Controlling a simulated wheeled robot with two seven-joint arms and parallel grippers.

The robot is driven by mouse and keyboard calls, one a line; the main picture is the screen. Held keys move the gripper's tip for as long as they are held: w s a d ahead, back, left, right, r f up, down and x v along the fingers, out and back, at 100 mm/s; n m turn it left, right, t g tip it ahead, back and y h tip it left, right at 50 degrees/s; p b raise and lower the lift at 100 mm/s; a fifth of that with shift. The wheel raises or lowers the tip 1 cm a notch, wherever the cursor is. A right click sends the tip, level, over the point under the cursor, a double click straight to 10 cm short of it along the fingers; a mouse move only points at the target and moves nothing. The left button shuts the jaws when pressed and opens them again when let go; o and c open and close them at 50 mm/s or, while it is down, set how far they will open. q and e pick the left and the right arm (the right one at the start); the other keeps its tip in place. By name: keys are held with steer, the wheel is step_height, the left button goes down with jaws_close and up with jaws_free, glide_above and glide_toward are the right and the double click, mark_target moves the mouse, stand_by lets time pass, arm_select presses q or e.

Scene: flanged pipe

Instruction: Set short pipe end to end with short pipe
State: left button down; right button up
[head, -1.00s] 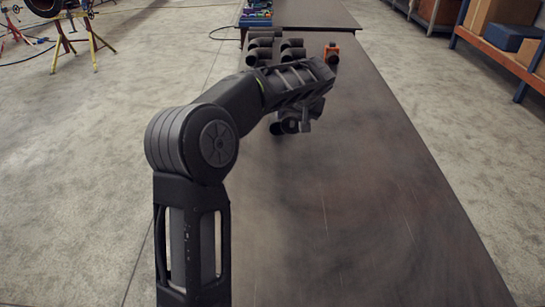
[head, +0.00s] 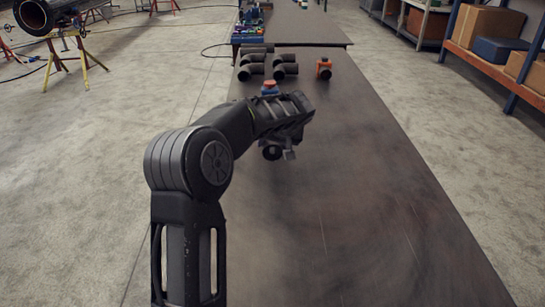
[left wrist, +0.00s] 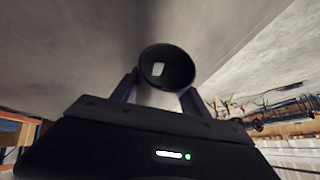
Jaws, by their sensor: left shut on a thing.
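My left gripper (head: 284,154) reaches in over the dark table and is shut on a short pipe. The dark round end of this short pipe (head: 271,152) shows under the gripper in the head view. In the left wrist view the short pipe (left wrist: 167,67) is a dark, hollow tube with its open mouth towards the camera, between the two fingers (left wrist: 160,92). I cannot make out a second short pipe for certain; my arm hides part of the table. My right gripper is not in view.
Several dark pipe elbows (head: 285,66) stand at the table's far end, beside an orange-and-dark fitting (head: 323,68). A blue-and-orange thing (head: 270,88) shows just behind my forearm. The near and right parts of the table (head: 370,220) are clear.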

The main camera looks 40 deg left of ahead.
arm_select(q)
steer(key=shift+f, duration=0.2)
steer(key=shift+f, duration=1.95)
steer(key=shift+f, duration=0.1)
steer(key=c, duration=0.6)
jaws_free()
